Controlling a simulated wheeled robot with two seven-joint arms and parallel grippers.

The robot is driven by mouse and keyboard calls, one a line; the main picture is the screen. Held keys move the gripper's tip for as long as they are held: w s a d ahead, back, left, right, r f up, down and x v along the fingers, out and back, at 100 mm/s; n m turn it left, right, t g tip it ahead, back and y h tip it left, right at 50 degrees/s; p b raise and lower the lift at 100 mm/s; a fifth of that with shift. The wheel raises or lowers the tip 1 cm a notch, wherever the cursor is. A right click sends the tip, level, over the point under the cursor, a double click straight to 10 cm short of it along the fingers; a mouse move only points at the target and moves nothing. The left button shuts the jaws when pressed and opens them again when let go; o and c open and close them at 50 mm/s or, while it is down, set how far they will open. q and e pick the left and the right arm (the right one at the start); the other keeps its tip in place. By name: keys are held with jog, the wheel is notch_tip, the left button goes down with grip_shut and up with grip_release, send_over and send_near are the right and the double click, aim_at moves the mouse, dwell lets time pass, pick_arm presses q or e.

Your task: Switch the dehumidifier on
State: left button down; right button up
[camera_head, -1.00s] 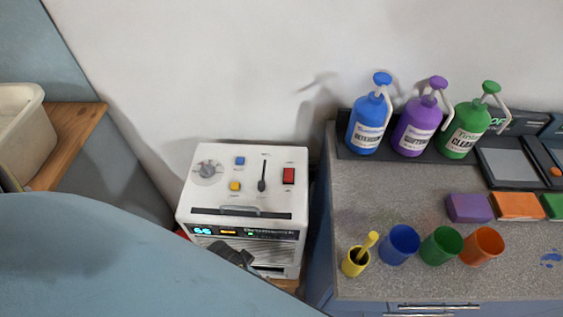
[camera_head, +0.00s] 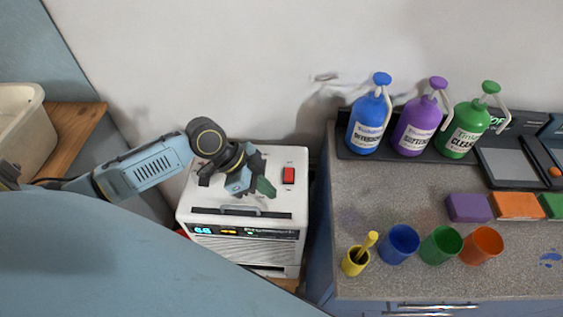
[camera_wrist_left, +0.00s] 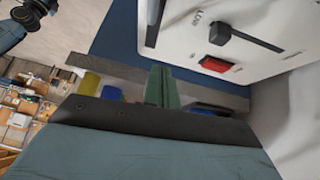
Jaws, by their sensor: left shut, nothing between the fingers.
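The dehumidifier (camera_head: 243,232) is a white box with a lit front display (camera_head: 245,231) showing blue digits. On its top, a red rocker switch (camera_head: 288,175) sits at the right; it also shows in the left wrist view (camera_wrist_left: 216,65). I cannot tell which way the rocker is tipped. My left gripper (camera_head: 265,187) is over the top panel, just left of the red switch, and hides the dial, buttons and slider there. In the wrist view its green fingers (camera_wrist_left: 161,86) are together and empty, apart from the switch. The black slider knob (camera_wrist_left: 220,32) shows there too. My right gripper is not seen.
A grey counter (camera_head: 400,205) stands to the right with blue, purple and green pump bottles (camera_head: 416,125), several cups (camera_head: 441,245) and coloured blocks (camera_head: 515,205). A wooden shelf with a pale bin (camera_head: 28,125) is at left. The wall is behind.

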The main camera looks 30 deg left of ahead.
pick_arm(q)
jog(key=w+a+r+t+h, duration=0.1)
jog(key=w+a+r, duration=0.6)
jog(key=a, duration=0.1)
jog(key=shift+w+a+t, duration=0.25)
jog(key=shift+w+t, duration=0.05)
jog(key=shift+w, duration=0.05)
send_over(292, 170)
jog(key=s+a, duration=0.2)
jog(key=a, duration=0.1)
jog(key=f, duration=0.6)
jog(key=shift+w+d+f, duration=0.1)
jog(key=shift+w+f, duration=0.15)
jog(key=shift+f, duration=0.1)
notch_tip(292, 170, down, 4)
jog(key=shift+w+d+r, duration=0.1)
jog(key=shift+d+r, duration=0.05)
jog(key=shift+r, duration=0.05)
jog(key=shift+f, duration=0.45)
